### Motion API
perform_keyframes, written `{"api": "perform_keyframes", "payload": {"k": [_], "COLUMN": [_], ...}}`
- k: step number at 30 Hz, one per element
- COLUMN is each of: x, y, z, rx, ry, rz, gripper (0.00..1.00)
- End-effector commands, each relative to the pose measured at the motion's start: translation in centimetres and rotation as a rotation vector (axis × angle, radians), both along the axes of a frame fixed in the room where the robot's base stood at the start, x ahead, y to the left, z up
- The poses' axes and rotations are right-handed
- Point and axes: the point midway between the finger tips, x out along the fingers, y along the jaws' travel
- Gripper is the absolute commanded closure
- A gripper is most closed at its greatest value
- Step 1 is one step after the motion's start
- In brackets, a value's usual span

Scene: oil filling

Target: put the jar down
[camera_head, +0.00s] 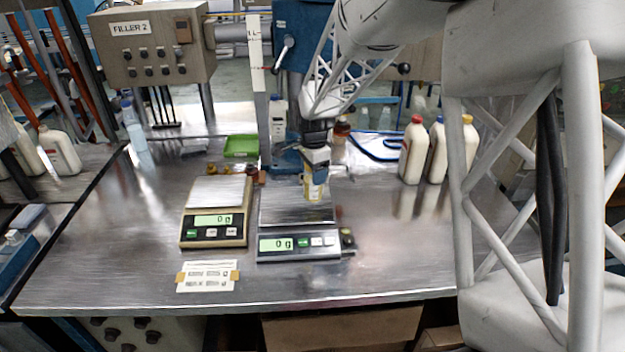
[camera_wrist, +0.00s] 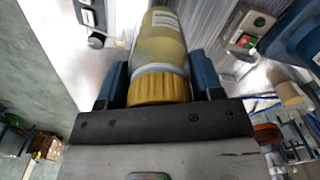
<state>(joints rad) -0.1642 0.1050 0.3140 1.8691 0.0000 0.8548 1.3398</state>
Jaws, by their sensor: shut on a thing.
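The jar (camera_head: 316,190) is small, with yellowish contents and a pale label. It hangs below my gripper (camera_head: 316,174) over the pan of the right scale (camera_head: 299,246). That scale's display reads 0 g; I cannot tell whether the jar's base touches the pan. In the wrist view, the jar (camera_wrist: 159,45) shows a gold ribbed lid (camera_wrist: 160,89) between the two blue fingers of my gripper (camera_wrist: 162,76). The fingers are shut on it near the lid. The jar's base is out of clear sight there.
A second scale (camera_head: 214,232) reading 0 stands to the left. A label card (camera_head: 207,276) lies in front. A green tray (camera_head: 241,146) is behind, and several capped bottles (camera_head: 437,152) stand at the right. The steel table (camera_head: 390,245) is clear at front right.

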Motion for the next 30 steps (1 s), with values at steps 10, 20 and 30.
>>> {"api": "perform_keyframes", "payload": {"k": [10, 20, 30], "x": [1.0, 1.0, 1.0], "y": [0.2, 0.2, 0.2], "z": [0.0, -0.9, -3.6], "rx": [0.000, 0.000, 0.000], "ry": [-0.001, -0.001, -0.001], "rz": [0.000, 0.000, 0.000], "gripper": [0.81, 0.81, 0.82]}}
